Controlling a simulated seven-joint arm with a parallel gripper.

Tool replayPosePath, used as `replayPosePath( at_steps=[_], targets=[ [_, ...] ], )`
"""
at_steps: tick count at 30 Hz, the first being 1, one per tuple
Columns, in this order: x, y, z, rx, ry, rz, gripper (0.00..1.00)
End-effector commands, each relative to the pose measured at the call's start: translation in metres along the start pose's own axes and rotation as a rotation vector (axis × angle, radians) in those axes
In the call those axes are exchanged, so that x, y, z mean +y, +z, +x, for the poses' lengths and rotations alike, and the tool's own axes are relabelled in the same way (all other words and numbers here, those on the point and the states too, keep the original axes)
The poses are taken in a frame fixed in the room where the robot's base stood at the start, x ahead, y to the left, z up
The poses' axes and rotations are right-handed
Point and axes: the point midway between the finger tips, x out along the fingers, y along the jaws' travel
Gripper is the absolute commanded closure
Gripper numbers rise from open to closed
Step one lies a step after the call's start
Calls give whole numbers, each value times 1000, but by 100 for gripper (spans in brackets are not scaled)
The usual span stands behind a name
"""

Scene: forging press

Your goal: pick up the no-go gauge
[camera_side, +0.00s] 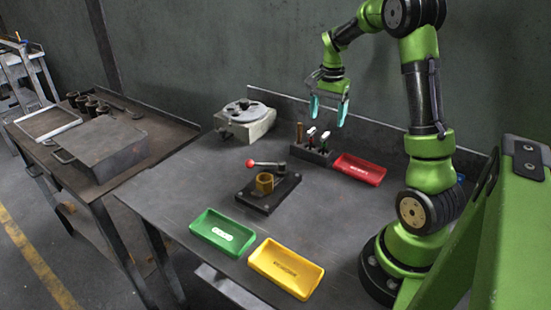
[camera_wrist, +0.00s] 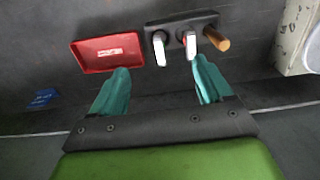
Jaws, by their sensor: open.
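A dark rack (camera_side: 316,156) on the table holds several upright tools. The no-go gauge, which I take to be the middle one with a red mark (camera_side: 311,134), stands between a green-marked gauge (camera_side: 324,138) and a brown-handled tool (camera_side: 300,131). In the wrist view the no-go gauge (camera_wrist: 190,46) has a pale end and a touch of red, just beyond my right fingertip. The other gauge (camera_wrist: 160,48) lies in line with the gap between my fingers. My gripper (camera_side: 328,112) is open and empty above the rack; its teal fingers also show in the wrist view (camera_wrist: 163,72).
A red tray (camera_side: 360,170) lies right beside the rack. A fixture with a red-knobbed lever (camera_side: 268,190), a green tray (camera_side: 222,232) and a yellow tray (camera_side: 287,268) are nearer. A pale round-topped device (camera_side: 245,120) stands behind left. A low rail runs along the back edge.

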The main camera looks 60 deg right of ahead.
Motion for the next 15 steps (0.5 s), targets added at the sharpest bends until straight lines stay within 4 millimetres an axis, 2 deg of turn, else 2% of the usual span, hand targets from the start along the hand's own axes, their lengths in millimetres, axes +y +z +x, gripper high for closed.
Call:
replayPosePath(
  at_steps=[2,5,10,15],
  targets=[
    [-9,0,-4,16,-6,-15,21],
    [-20,-4,-20,31,-13,135,21],
    [-36,-6,-52,35,-25,613,21],
    [-44,-5,-78,22,-26,1116,21]
  ],
)
